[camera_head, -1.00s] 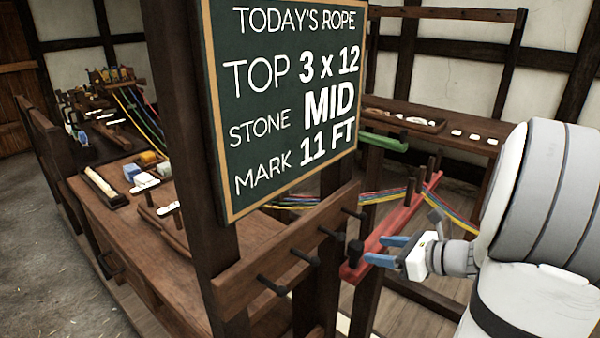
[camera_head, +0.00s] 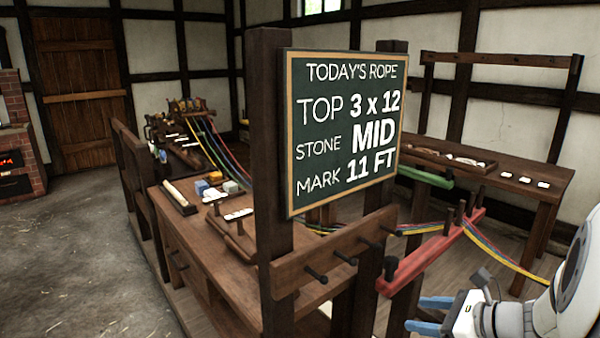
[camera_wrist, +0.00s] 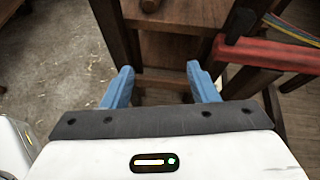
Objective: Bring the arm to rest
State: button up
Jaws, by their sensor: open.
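My gripper (camera_head: 430,314) is at the lower right of the head view, with its two blue fingers apart and nothing between them. It is in front of and below the red rail (camera_head: 432,250), clear of it in that view. In the wrist view my gripper (camera_wrist: 168,88) shows both blue fingers spread, with dark wooden framing (camera_wrist: 160,50) beyond them. The red rail also shows at the right of the wrist view (camera_wrist: 265,55). Part of my arm is cut off by the right edge of the head view.
A chalkboard (camera_head: 345,130) hangs on a dark post above a peg rail (camera_head: 335,252). A workbench (camera_head: 215,265) with small blocks stands left of it. A side table (camera_head: 520,168) stands at the right. Colored strands cross the red rail. Open floor (camera_head: 75,255) lies at the left.

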jog(key=s+a+r+n+g+h+p, duration=0.3)
jog(key=s+a+n+h, duration=0.1)
jog(key=n, duration=0.8)
jog(key=s+a+r+n+g+h+p, duration=0.3)
jog(key=s+n, duration=0.6)
jog(key=n, duration=0.4)
jog(key=a+r+h+p, duration=0.1)
jog(key=a, duration=0.1)
jog(key=shift+s+a+r+n+h, duration=0.3)
jog(key=shift+a+h, duration=0.1)
